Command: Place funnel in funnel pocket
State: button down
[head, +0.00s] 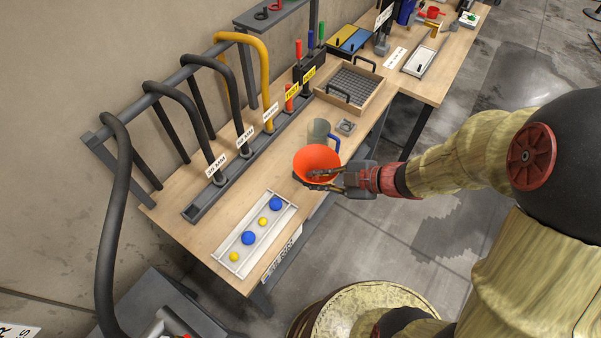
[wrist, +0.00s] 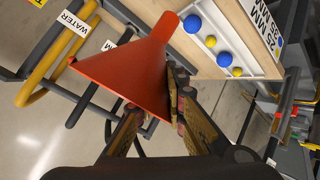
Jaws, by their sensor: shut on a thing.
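The orange-red funnel (head: 316,160) is held over the front half of the workbench, its wide mouth facing up in the head view. In the wrist view, the funnel (wrist: 130,75) fills the upper middle, with its narrow spout at the top. My gripper (head: 322,180) is shut on the funnel's side, reaching in from the right; its fingers also show in the wrist view (wrist: 172,98). I cannot make out a funnel pocket for certain; the funnel and gripper hide part of the bench under them.
A white tray (head: 235,265) with blue and yellow balls lies at the near end of the bench. A grey cup (head: 318,130) with a blue handle and a small metal square piece (head: 345,126) stand behind the funnel. A rack of hoses (head: 183,72) lines the wall side.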

jog(key=shift+w+a+f+b, duration=0.55)
jog(key=shift+w+f+b, duration=0.55)
jog(key=shift+w+f, duration=0.95)
jog(key=shift+w+a+f+b, duration=0.6)
jog(key=shift+w+f+b, duration=0.5)
jog(key=shift+w+f, duration=0.95)
jog(key=shift+w+a+f+b, duration=0.55)
jog(key=shift+w+f+b, duration=0.55)
jog(key=shift+w+f, duration=0.9)
jog(key=shift+s+f, duration=0.1)
jog(key=shift+f, duration=0.05)
jog(key=shift+f, duration=0.15)
jog(key=c, duration=1.8)
grip_release()
